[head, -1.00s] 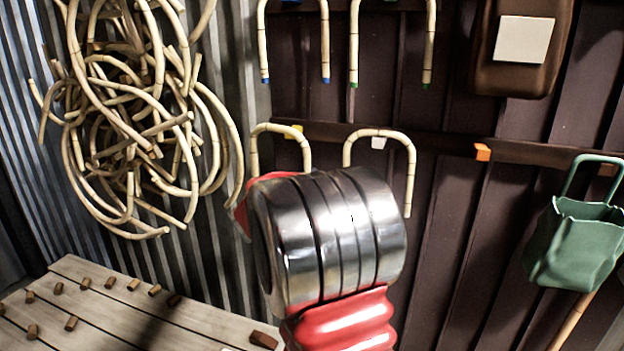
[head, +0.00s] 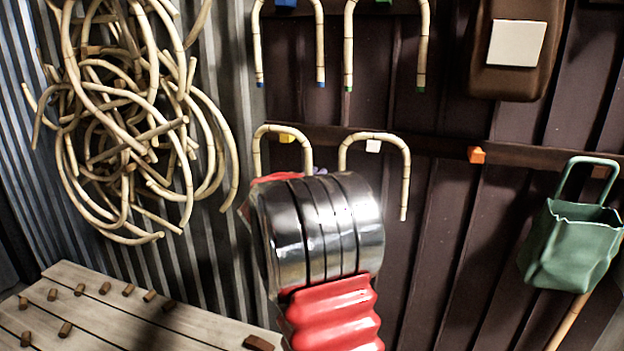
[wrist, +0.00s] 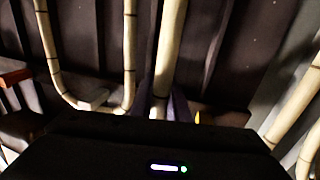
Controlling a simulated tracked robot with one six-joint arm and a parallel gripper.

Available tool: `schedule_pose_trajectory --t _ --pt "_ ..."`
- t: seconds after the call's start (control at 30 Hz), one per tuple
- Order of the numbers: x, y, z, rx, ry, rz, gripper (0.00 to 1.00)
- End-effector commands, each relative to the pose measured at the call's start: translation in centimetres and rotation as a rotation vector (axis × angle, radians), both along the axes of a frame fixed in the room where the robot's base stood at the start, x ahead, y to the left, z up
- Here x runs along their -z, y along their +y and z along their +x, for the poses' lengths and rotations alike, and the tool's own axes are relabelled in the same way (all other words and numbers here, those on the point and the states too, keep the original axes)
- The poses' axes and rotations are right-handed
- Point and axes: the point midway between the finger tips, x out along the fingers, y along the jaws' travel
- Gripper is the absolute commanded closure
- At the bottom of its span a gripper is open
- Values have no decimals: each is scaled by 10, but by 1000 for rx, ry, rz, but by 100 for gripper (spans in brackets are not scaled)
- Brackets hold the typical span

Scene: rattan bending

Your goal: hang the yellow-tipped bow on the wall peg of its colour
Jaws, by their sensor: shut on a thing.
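The held bow (head: 256,152) is a pale rattan arch with its curve upward, and its legs run down behind my arm. Its tips are hidden, so their colour does not show. The yellow peg (head: 287,138) shows just under its top curve; I cannot tell whether they touch. My gripper (head: 320,171) is mostly hidden behind my wrist, with a bit of purple finger at the bow's right leg. In the wrist view, the purple fingers are shut on a rattan leg (wrist: 169,60), and a small yellow patch shows beside them.
A second bow (head: 405,180) hangs around the white peg (head: 373,146), close on the right. Two bows (head: 348,55) hang above. The orange peg (head: 476,155) is bare. A green bucket (head: 570,245) is at right, a rattan tangle (head: 130,130) at left, a pegged bench (head: 110,310) below.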

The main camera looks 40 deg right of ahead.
Motion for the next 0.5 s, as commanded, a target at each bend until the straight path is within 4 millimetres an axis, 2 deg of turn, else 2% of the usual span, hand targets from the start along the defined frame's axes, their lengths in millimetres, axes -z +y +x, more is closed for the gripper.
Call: schedule_pose_trajectory --t 0.5 --pt "2 -23 12 0 0 -1 100"
